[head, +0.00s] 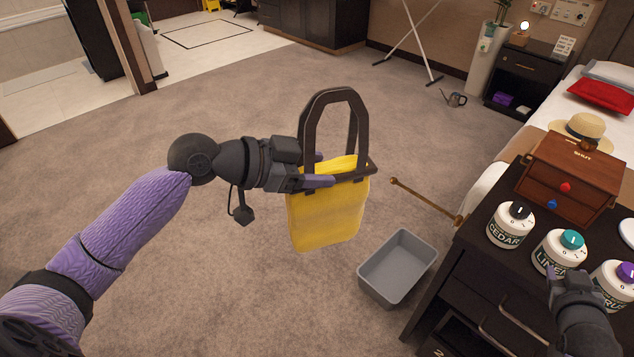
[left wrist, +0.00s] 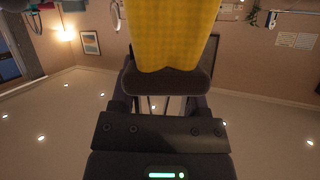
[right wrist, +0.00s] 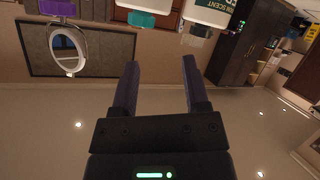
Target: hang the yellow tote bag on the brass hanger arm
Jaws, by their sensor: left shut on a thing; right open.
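The yellow tote bag (head: 325,215) with dark handles hangs upright in mid-air above the carpet in the head view. My left gripper (head: 325,180) is shut on the bag near its dark top rim. The bag also fills the top middle of the left wrist view (left wrist: 172,35). The brass hanger arm (head: 425,200) sticks out leftward from the dark cabinet, right of the bag and apart from it. My right gripper (head: 570,278) is at the lower right by the cabinet's canisters. It is open and empty in the right wrist view (right wrist: 160,85).
A grey bin (head: 397,268) stands on the carpet below the hanger arm. A bed is behind at right. Carpet left of the bag is clear.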

